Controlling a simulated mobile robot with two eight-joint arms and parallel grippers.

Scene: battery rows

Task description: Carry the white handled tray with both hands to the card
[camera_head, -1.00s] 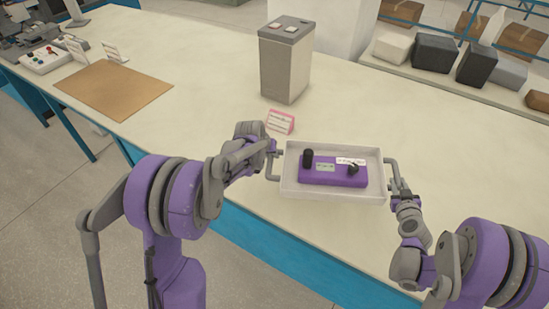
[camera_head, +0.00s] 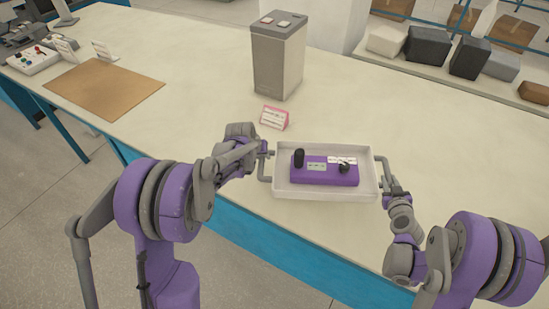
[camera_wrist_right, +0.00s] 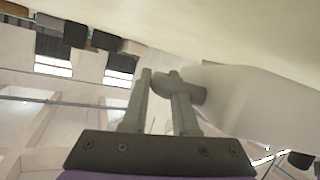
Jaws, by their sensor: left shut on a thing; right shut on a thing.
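The white handled tray (camera_head: 368,185) is in front of me near the bench's front edge and looks level. I cannot tell whether it touches the bench. It holds a purple box (camera_head: 312,174) with black knobs and white labels. My left gripper (camera_head: 264,150) is shut on the tray's left handle. My right gripper (camera_head: 392,190) is shut on its right handle; the right wrist view shows the fingers (camera_wrist_right: 160,85) around the grey handle (camera_wrist_right: 190,92). A small pink-and-white card (camera_head: 274,117) stands just behind the tray's left corner. White cards (camera_head: 104,51) also stand by a brown board (camera_head: 103,88).
A tall grey bin (camera_head: 279,60) stands on the bench behind the pink card. A control box (camera_head: 33,61) is at the far left. Boxes sit on a shelf (camera_head: 452,76) at back right. The bench between board and tray is clear.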

